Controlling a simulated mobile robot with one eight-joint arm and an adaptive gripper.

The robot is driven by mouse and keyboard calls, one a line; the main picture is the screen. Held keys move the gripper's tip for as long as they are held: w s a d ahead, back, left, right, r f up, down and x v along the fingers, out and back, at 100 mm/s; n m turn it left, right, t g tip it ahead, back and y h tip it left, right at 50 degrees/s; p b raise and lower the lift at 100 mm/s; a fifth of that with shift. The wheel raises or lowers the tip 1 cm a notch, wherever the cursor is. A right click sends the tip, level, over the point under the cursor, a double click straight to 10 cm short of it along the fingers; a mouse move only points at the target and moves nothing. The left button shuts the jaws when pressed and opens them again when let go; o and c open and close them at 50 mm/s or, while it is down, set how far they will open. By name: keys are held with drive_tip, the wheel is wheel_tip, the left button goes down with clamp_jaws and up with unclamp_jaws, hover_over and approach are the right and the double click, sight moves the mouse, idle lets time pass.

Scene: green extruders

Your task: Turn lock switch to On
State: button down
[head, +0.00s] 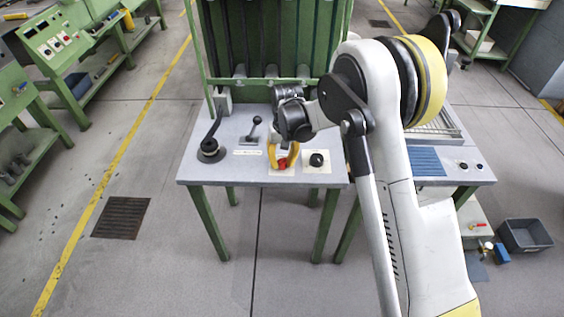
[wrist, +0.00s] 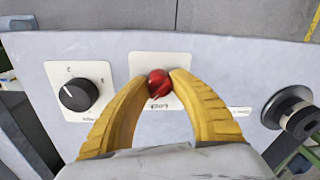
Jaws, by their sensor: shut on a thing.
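A red knob (wrist: 158,83) sits on a white label plate (wrist: 160,64) on the grey panel. My gripper (wrist: 158,80) has its two yellow fingertips closed on the red knob, one on each side. In the head view my gripper (head: 283,156) reaches down to the panel, with a bit of the red knob (head: 282,165) showing beneath it. The print on its plate is too blurred to read surely, so I cannot tell its setting. A black rotary knob (wrist: 78,94) on its own white plate is beside it; it also shows in the head view (head: 317,159).
A black lever on a round base (head: 209,149) stands at the panel's left, with a smaller black lever (head: 254,131) beside it. Green machine framing (head: 215,45) rises behind the panel (head: 225,173). A blue ribbed pad (head: 426,160) lies to the right. The floor in front is clear.

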sight(283, 158)
drive_tip(key=n, duration=0.4)
drive_tip(key=shift+n, duration=2.2)
drive_tip(key=c, duration=1.1)
unclamp_jaws()
drive_tip(key=shift+w, duration=0.1)
drive_tip(key=shift+r, duration=0.1)
drive_tip(key=r, duration=1.2)
drive_tip(key=shift+w+d, duration=0.15)
drive_tip(key=shift+w, duration=0.05)
